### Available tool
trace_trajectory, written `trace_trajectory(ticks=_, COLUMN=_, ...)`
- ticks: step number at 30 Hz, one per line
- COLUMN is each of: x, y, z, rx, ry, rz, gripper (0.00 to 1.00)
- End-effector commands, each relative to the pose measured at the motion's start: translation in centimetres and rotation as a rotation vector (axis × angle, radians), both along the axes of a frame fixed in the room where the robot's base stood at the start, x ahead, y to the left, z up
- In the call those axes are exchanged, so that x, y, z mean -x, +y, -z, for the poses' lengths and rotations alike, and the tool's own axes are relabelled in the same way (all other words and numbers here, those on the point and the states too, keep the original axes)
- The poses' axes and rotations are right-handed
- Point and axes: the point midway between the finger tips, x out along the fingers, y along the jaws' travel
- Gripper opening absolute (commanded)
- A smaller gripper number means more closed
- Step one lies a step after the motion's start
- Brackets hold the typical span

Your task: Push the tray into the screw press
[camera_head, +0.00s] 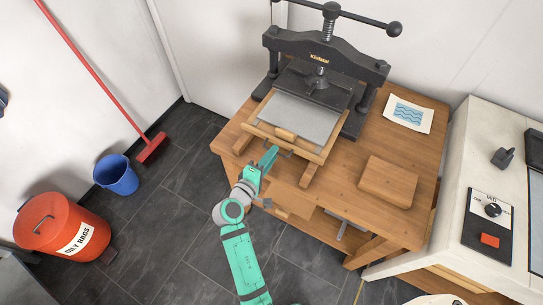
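The tray (296,122) is a wooden frame with a flat grey surface and a small wooden handle block at its front. It lies on wooden rails at the front of the black screw press (326,46), sticking out toward me, with its far part close to or under the press's dark plate. My gripper (279,151), on the teal and grey arm, is at the tray's front edge near the handle block. I cannot tell whether it touches the tray. The fingers are small in view, and their opening is unclear.
The press stands on a wooden table (400,158) with a wooden block (388,182) and a wave print (408,113) to the right. A white counter (460,150) stands at right. A red bin (62,228), blue bucket (116,175) and red broom (151,149) are at left. Dark floor is free between.

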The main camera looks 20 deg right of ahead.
Motion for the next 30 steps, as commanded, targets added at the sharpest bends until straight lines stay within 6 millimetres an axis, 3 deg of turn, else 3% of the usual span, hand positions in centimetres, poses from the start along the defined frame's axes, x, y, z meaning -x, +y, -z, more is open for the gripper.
trace_trajectory(ticks=7, x=-0.04, y=-0.02, z=-0.01, rx=0.0, ry=0.0, rz=0.0, gripper=0.24)
trace_trajectory(ticks=10, x=-0.03, y=-0.02, z=-0.01, rx=0.0, ry=0.0, rz=0.0, gripper=0.0)
trace_trajectory(ticks=30, x=-0.02, y=0.02, z=0.01, rx=0.0, ry=0.0, rz=-0.001, gripper=0.0)
